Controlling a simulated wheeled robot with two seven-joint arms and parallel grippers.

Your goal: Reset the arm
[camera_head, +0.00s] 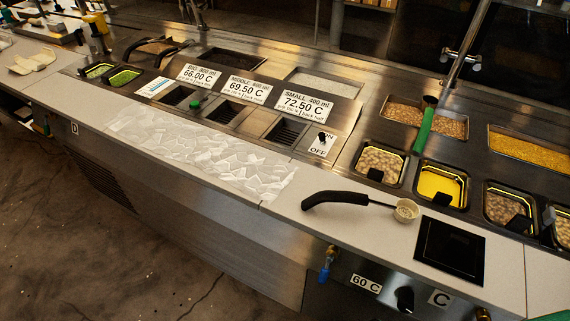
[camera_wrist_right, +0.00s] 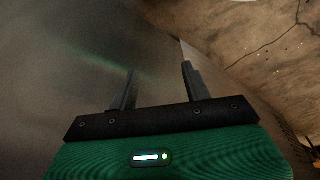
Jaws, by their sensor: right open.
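My right gripper (camera_wrist_right: 158,85) shows in the right wrist view with its two dark fingers apart and nothing between them. It faces a plain grey metal surface (camera_wrist_right: 60,60), with brown floor (camera_wrist_right: 270,40) beyond at the upper right. My left gripper is not in the head view, and neither is the right one.
The head view shows a long steel counter. A black-handled ladle (camera_head: 405,210) lies on the pale ledge near a black square plate (camera_head: 450,247). Food bins (camera_head: 380,162) line the right side. Labelled wells (camera_head: 297,107) are in the middle. Floor (camera_head: 60,220) is clear at left.

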